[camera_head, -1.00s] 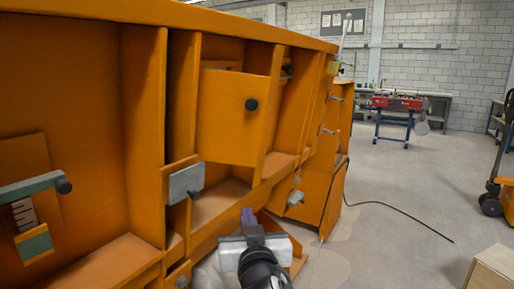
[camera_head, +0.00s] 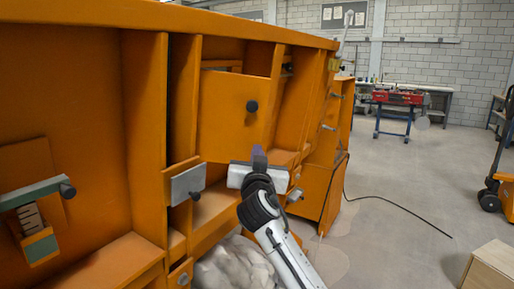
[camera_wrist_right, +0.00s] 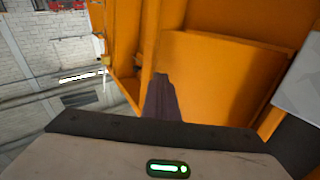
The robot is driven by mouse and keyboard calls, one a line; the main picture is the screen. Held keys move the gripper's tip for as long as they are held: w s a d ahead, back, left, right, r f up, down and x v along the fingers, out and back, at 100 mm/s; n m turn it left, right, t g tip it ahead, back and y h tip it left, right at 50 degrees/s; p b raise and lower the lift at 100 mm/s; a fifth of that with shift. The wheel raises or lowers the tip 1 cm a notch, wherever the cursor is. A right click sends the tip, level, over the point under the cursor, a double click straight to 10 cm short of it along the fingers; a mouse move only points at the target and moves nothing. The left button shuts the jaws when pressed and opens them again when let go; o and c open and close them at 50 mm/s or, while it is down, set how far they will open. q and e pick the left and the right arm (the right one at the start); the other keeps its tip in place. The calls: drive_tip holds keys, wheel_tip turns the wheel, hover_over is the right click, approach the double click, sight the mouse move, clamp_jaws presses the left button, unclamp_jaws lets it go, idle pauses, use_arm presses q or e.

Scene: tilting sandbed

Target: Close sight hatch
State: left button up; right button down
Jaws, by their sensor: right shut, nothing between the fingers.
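The sight hatch seems to be the orange panel (camera_head: 228,118) with a black round knob (camera_head: 252,106), set between upright ribs of the orange sandbed wall (camera_head: 85,120). The panel stands out at an angle from the wall. My right gripper (camera_head: 259,156) is shut and empty, just below the panel's lower right corner in the picture. I cannot tell whether it touches the panel. In the right wrist view, the dark fingers (camera_wrist_right: 162,100) are together in front of orange sheet surfaces (camera_wrist_right: 215,80). My left gripper is not in view.
A grey latch plate (camera_head: 187,185) is left of my right gripper. A whitish heap (camera_head: 233,266) lies below. A cable (camera_head: 400,207) crosses open floor at right; a wooden box (camera_head: 492,268) stands at lower right.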

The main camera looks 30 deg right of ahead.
drive_tip(key=shift+x, duration=0.95)
